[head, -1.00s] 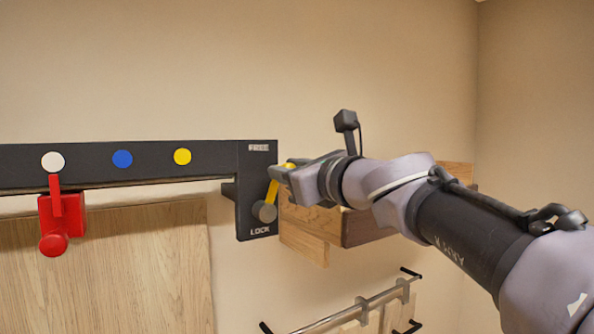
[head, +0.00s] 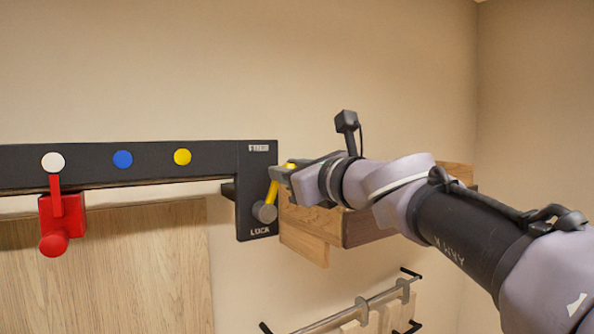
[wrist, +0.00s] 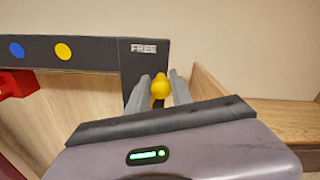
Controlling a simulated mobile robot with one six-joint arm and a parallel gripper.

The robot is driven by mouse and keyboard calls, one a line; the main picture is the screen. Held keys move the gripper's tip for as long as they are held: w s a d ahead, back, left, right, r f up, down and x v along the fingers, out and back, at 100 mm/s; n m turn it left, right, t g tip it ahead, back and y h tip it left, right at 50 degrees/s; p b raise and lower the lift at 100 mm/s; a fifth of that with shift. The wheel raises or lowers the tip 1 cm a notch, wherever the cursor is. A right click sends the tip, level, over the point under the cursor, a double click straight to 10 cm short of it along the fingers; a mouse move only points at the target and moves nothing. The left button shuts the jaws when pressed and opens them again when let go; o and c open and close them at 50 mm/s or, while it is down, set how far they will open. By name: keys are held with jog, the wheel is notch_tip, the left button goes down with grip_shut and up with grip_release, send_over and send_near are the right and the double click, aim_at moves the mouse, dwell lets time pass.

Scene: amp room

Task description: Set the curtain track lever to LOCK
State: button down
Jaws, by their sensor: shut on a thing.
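The curtain track lever (head: 271,193) is a yellow arm on a grey round pivot (head: 264,212), set on a dark plate (head: 246,190) at the right end of the black track (head: 90,164). The plate reads FREE at the top and LOCK at the bottom. The lever points up and slightly right from the pivot, toward the FREE end. My gripper (head: 284,172) is shut on the lever near its upper end. In the wrist view the yellow knob (wrist: 161,88) sits between the two grey fingers (wrist: 160,92). The gripper hides part of the lever.
A red carriage with a red knob (head: 60,222) hangs from the track at left. White, blue (head: 122,159) and yellow dots mark the track. A wooden shelf (head: 372,228) is behind and below my gripper. A metal rail (head: 345,310) is lower down.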

jog(key=shift+w+d+f, duration=0.1)
jog(key=shift+w+f, duration=0.05)
jog(key=shift+f, duration=0.05)
jog(key=w+d+f+m+p, duration=0.3)
jog(key=f+m, duration=0.5)
jog(key=m, duration=0.5)
jog(key=shift+d+m+p, duration=0.4)
jog(key=shift+d+p, duration=0.4)
jog(key=shift+f, duration=0.1)
